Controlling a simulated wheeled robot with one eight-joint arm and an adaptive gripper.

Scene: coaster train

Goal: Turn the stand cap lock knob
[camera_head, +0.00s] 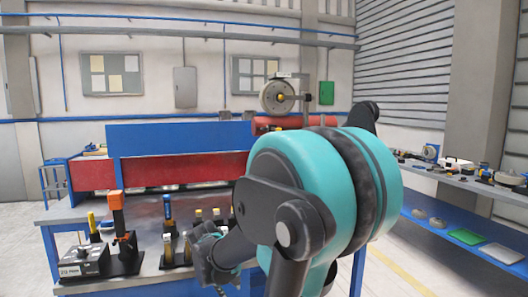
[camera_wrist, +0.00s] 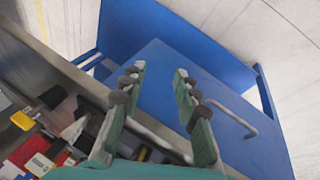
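I cannot pick out the stand cap lock knob for certain. A pale wheel (camera_head: 277,97) with a dark hub and short shaft is held up at the back, above a red body (camera_head: 285,122). An orange-and-black upright stand (camera_head: 122,235) is at the left front of the workbench (camera_head: 150,212). My gripper (camera_wrist: 157,76) is open in the wrist view, with nothing between its fingers. Behind the fingers is a blue panel with a grey bar handle. In the head view my arm hides part of the bench, and the fingers are not clear.
A grey control box (camera_head: 84,260) and several small tools with yellow tops share the bench. The blue panel (camera_wrist: 165,75) fills the middle of the wrist view; colored items (camera_wrist: 35,150) lie at its left. Loaded shelves (camera_head: 470,235) stand at right. Floor shows between bench and shelves.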

